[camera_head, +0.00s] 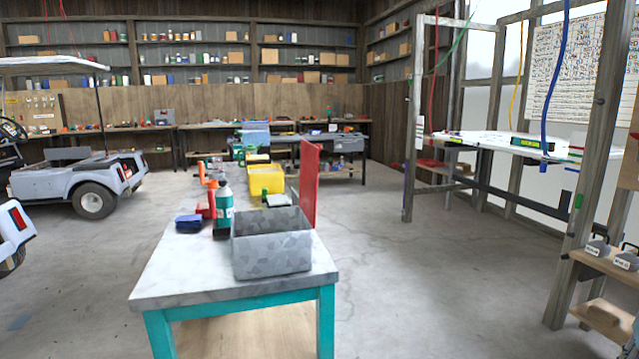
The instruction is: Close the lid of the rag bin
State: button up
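The rag bin looks to be the grey mottled metal box (272,248) on the near end of the long workbench. Its top is open. A red panel (310,185), which looks like its lid, stands upright at the bin's right rear edge. My gripper is not in view.
A teal-labelled bottle (224,207), a dark blue item (188,222) and red tools stand left of the bin on the workbench (180,272). Yellow bins (266,180) are behind. Floor right of the bench is clear up to a wooden frame (413,130). Carts stand left.

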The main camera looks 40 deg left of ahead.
aim_at(309, 166)
jog(key=i, duration=1.1)
jog(key=u, duration=3.95)
jog(key=k, duration=0.3)
jog(key=z, duration=0.1)
